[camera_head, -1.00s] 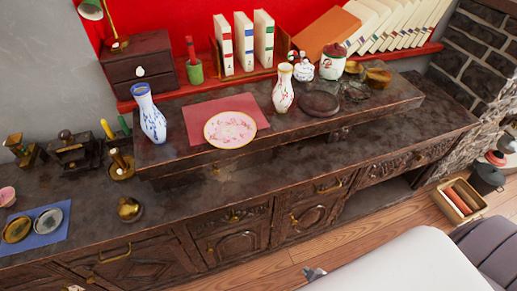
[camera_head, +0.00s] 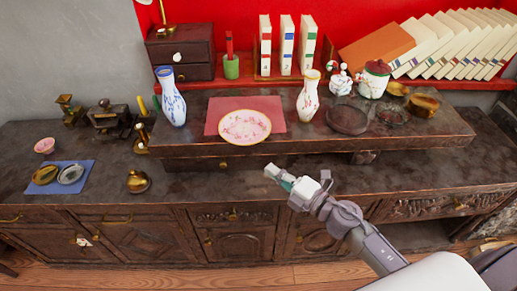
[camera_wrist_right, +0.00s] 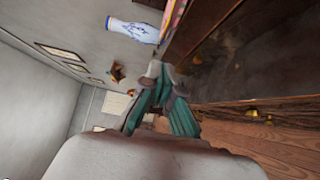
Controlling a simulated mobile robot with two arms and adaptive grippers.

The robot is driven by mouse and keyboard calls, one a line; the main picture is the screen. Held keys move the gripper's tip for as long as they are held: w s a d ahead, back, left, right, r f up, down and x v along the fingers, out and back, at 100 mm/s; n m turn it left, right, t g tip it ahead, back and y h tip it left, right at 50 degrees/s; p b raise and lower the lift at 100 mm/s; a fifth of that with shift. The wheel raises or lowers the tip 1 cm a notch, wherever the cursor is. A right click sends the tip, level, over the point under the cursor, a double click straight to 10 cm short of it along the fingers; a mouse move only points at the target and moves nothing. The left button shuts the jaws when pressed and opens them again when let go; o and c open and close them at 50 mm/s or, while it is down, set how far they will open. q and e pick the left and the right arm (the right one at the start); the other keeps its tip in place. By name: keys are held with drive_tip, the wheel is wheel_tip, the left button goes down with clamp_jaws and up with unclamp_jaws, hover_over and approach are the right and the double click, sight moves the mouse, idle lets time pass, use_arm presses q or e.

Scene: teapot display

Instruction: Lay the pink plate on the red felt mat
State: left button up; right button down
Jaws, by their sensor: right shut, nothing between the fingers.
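The pink plate (camera_head: 245,126), round with a gold rim, overlaps the front part of the red felt mat (camera_head: 215,104) on the raised shelf. Its front rim reaches past the mat's front edge, close to the shelf edge. I cannot tell whether it lies fully flat. My right gripper (camera_head: 279,178) is shut and empty, in front of the raised shelf and below and right of the plate. Its fingers (camera_wrist_right: 160,75) show in the right wrist view, with a pink strip near the top. My left gripper is not in view.
A blue and white vase (camera_head: 171,97) stands left of the mat. A patterned vase (camera_head: 309,97) stands close on its right. A dark round dish (camera_head: 347,119) and jars are further right. A brass pot (camera_head: 138,181) is on the lower counter, left of my right gripper.

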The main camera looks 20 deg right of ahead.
sight(258, 136)
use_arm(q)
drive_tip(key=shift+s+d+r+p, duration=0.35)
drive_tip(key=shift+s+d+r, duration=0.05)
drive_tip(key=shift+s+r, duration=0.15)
use_arm(e)
drive_tip(key=w+a, duration=0.1)
drive_tip(key=w, duration=0.7)
drive_tip(key=shift+w+a, duration=0.15)
drive_tip(key=shift+w, duration=0.15)
drive_tip(key=w, duration=0.1)
drive_tip(key=w+d+b, duration=0.1)
drive_tip(key=w, duration=0.3)
drive_tip(key=shift+w+d+f, duration=0.1)
drive_tip(key=shift+w+d, duration=0.15)
drive_tip(key=shift+d, duration=0.05)
drive_tip(key=shift+w, duration=0.25)
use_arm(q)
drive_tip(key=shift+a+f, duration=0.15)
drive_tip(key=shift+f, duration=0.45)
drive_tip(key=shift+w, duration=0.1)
